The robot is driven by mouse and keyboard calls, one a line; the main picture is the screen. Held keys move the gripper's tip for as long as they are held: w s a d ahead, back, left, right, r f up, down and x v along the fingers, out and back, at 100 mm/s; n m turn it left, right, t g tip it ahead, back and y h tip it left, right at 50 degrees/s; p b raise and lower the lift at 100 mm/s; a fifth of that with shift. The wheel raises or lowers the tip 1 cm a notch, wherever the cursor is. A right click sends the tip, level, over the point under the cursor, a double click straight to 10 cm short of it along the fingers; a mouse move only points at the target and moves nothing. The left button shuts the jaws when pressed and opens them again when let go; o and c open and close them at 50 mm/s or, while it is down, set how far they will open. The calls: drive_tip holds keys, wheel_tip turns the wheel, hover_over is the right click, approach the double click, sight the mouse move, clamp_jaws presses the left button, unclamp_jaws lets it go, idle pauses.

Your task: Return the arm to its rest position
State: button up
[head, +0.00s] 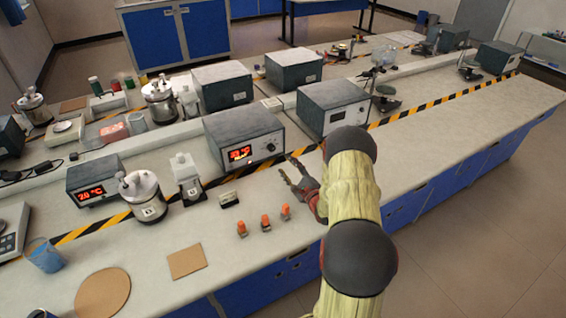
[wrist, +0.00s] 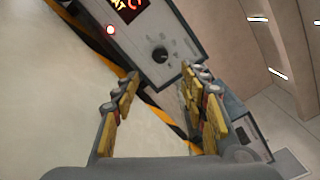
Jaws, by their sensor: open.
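My gripper (head: 292,175) is open and empty in the head view, held over the bench in front of the grey instrument boxes. Its two fingers also show in the wrist view (wrist: 160,105), spread apart with nothing between them. My arm reaches forward from the bottom right of the head view and hides part of the bench. A grey box with a lit red display and a knob (head: 243,138) stands just beyond the gripper. The same box front shows in the wrist view (wrist: 160,40). Whether the fingertips touch it, I cannot tell.
Several orange-topped small items (head: 265,222) stand on the bench left of my arm. A steel pot (head: 146,196), a white bottle (head: 187,178) and a blue cup (head: 44,256) stand further left. The bench (head: 440,140) is clear right of my arm.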

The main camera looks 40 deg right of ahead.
drive_tip(key=shift+s+a, duration=0.1)
drive_tip(key=shift+s, duration=0.2)
idle(0.4)
